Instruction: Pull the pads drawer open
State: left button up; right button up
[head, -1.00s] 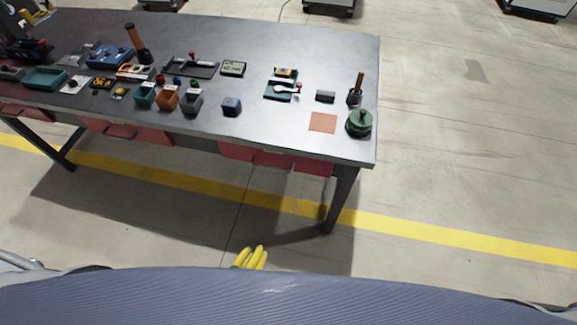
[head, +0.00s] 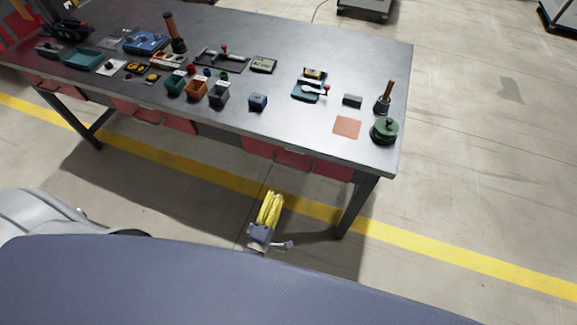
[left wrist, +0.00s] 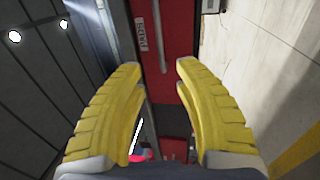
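Red drawer fronts hang under the bench's front edge: a left one (head: 52,86), a middle one (head: 168,120) and a right one (head: 326,168). I cannot tell from the head view which is the pads drawer. My left gripper (head: 271,205) is below and in front of the right drawer, apart from it. In the left wrist view, its yellow fingers (left wrist: 160,90) are spread with nothing between them. Beyond them is a red drawer front (left wrist: 178,75) with a bar handle (left wrist: 160,35) and a small white label (left wrist: 141,35), too small to read surely. My right gripper is not in view.
The dark bench top (head: 300,50) carries several small bins, tools and a green round pot (head: 384,130) near the right corner. A bench leg (head: 357,207) stands right of my left gripper. The floor in front is clear, with a yellow line (head: 440,246).

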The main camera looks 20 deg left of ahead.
aim_at(288, 166)
pick_arm(q)
jog(key=w, duration=0.4)
jog(key=w+r, duration=0.1)
jog(key=w, duration=0.3)
jog(key=w+r, duration=0.1)
jog(key=w, duration=0.3)
jog(key=shift+d+r, duration=0.15)
jog(key=shift+d, duration=0.2)
jog(key=shift+w, duration=0.1)
jog(key=shift+c, duration=0.4)
grip_shut()
